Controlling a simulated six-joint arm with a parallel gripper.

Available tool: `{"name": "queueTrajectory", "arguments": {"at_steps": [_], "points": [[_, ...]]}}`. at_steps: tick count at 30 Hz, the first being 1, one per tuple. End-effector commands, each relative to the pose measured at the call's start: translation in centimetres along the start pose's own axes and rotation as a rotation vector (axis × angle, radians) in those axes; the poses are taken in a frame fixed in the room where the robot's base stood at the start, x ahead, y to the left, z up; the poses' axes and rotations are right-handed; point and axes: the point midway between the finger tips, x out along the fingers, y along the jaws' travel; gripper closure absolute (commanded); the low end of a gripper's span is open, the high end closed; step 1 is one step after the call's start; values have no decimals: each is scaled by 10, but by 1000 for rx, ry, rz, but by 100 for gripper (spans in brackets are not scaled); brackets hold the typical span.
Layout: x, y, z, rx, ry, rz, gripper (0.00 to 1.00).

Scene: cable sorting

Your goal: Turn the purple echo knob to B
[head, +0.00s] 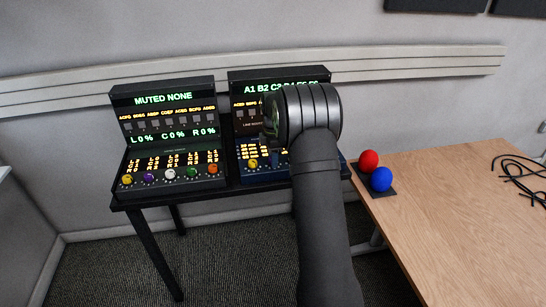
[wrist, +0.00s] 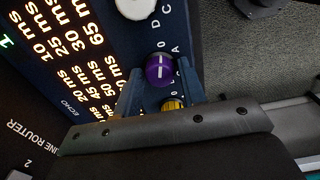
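The purple echo knob (wrist: 159,69) sits on the dark blue panel (wrist: 112,37) in the wrist view, beside the lit delay times and the word ECHO. Its white pointer line runs roughly up and down in the picture; I cannot tell which letter it points at. My gripper (wrist: 160,72) has one finger on each side of the knob, with narrow gaps showing, so it looks open around it. In the head view my gripper (head: 270,138) is in front of the right console (head: 240,78), and my arm hides the purple echo knob there.
A yellow knob (wrist: 172,103) shows between my fingers nearer the palm, and a white knob (wrist: 135,7) lies beyond the purple one. The left console (head: 162,89) has its own row of knobs. A red ball (head: 369,160) and a blue ball (head: 381,179) are on the wooden table (head: 440,220).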

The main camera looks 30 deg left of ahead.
Motion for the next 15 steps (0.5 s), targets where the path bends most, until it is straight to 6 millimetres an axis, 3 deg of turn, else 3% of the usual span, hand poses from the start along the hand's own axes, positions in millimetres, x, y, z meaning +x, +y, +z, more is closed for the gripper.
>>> {"name": "queueTrajectory", "arguments": {"at_steps": [1,4,15], "points": [[0,0,0,0,0,0,73],[0,0,0,0,0,0,92],[0,0,0,49,0,0,93]]}}
